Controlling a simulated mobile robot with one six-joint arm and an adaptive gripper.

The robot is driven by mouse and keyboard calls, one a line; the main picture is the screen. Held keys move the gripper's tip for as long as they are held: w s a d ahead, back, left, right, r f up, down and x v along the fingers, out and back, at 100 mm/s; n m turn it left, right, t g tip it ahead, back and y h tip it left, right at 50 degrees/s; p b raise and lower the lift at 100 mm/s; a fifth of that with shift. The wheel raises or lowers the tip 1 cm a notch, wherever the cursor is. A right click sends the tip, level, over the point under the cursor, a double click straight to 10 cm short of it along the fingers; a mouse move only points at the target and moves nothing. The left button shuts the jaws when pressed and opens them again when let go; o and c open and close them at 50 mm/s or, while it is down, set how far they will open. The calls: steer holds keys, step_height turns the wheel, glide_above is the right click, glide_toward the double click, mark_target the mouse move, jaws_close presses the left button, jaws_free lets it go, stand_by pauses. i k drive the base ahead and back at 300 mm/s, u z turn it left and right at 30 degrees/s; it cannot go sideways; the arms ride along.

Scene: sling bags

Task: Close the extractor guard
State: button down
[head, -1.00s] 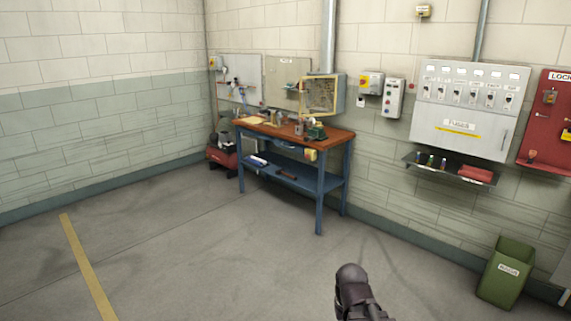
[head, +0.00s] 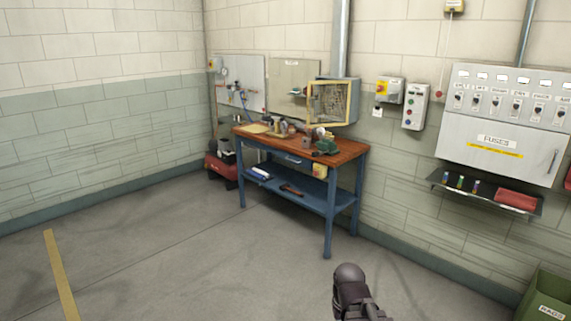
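The extractor guard looks to be the yellow-framed mesh panel (head: 328,102) above the back right of the workbench. It is at the front of a grey wall box (head: 354,100), below a vertical duct (head: 341,38). The panel seems to stand at an angle to the box, but it is too small to tell how far open it is. A dark rounded part of my own arm shows at the bottom of the head view, well short of the bench. My gripper's fingers are not in view.
The blue workbench (head: 328,215) with a wooden top holds several small tools. A red machine (head: 222,170) stands at its left. A fuse cabinet (head: 500,125) and shelf (head: 480,196) are on the right wall, above a green bin (head: 545,298). The floor before the bench is clear.

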mark_target(330, 105)
steer(key=u, duration=0.1)
steer(key=i, duration=3.85)
steer(key=u, duration=0.1)
